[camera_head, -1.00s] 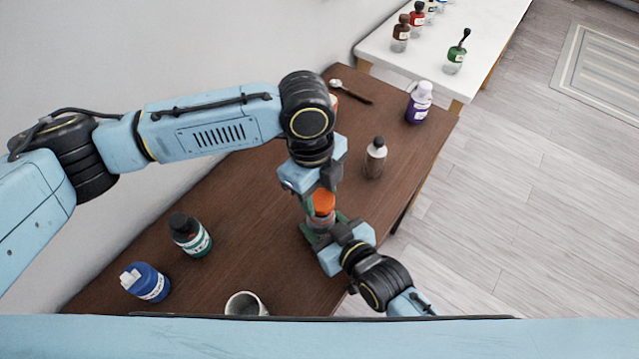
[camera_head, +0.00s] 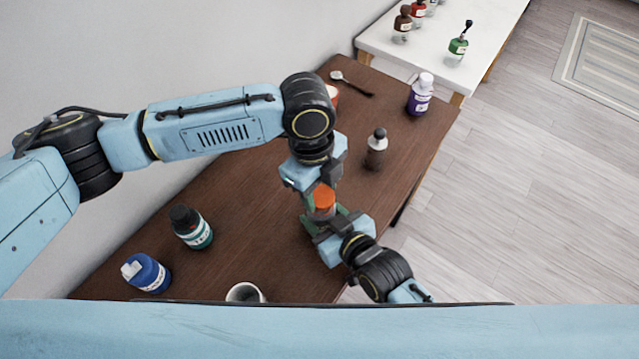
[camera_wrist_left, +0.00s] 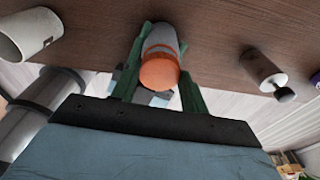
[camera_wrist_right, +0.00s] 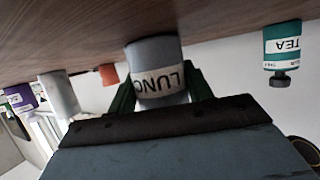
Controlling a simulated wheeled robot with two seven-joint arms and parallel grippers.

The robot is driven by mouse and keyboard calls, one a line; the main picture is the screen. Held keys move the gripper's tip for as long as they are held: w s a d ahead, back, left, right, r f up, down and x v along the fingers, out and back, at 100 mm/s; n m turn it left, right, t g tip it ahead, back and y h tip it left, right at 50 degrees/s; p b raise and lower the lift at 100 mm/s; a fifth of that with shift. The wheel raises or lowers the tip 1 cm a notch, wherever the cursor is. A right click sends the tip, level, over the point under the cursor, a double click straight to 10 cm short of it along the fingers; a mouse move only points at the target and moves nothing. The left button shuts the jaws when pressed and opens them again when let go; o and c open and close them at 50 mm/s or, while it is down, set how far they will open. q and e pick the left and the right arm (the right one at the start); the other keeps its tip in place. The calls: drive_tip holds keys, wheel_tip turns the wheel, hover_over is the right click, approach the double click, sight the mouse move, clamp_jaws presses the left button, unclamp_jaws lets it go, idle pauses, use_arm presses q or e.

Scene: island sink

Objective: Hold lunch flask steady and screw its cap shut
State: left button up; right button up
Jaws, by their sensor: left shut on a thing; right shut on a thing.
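The lunch flask is a grey cylinder with a pale label reading "LUNC", seen in the right wrist view (camera_wrist_right: 158,62). Its orange cap (camera_head: 324,197) sits on top, seemingly upright with the flask; whether it is fully screwed down I cannot tell. My left gripper (camera_head: 316,198) comes from behind and is shut on the cap, which shows between its green fingers in the left wrist view (camera_wrist_left: 159,72). My right gripper (camera_head: 326,222) is shut around the flask body from the near right side. The arms and fingers hide much of the flask in the head view.
On the brown table (camera_head: 250,225) stand a dark-capped bottle (camera_head: 376,150), a purple bottle (camera_head: 420,94), a teal tea jar (camera_head: 191,228), a blue bottle (camera_head: 146,273) and a white cup (camera_head: 245,292). A spoon (camera_head: 351,84) lies at the far end. A white table (camera_head: 440,40) holds small bottles.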

use_arm(q)
drive_tip(key=shift+f, duration=0.55)
idle(0.4)
drive_tip(key=m, duration=0.6)
drive_tip(key=shift+w+d+m+g+y, duration=0.15)
drive_tip(key=shift+m+g+y, duration=0.15)
drive_tip(key=m, duration=0.5)
drive_tip(key=shift+d+m+y, duration=0.1)
drive_tip(key=shift+m+y, duration=0.2)
drive_tip(key=shift+m, duration=0.1)
drive_tip(key=m, duration=0.6)
drive_tip(key=shift+d+y, duration=0.1)
drive_tip(key=shift+y, duration=0.3)
drive_tip(key=m+t, duration=0.1)
drive_tip(key=m, duration=0.4)
drive_tip(key=shift+d+m, duration=0.1)
drive_tip(key=shift+m, duration=0.3)
drive_tip(key=shift+s+m, duration=0.25)
drive_tip(key=shift+m, duration=0.65)
drive_tip(key=o, duration=0.9)
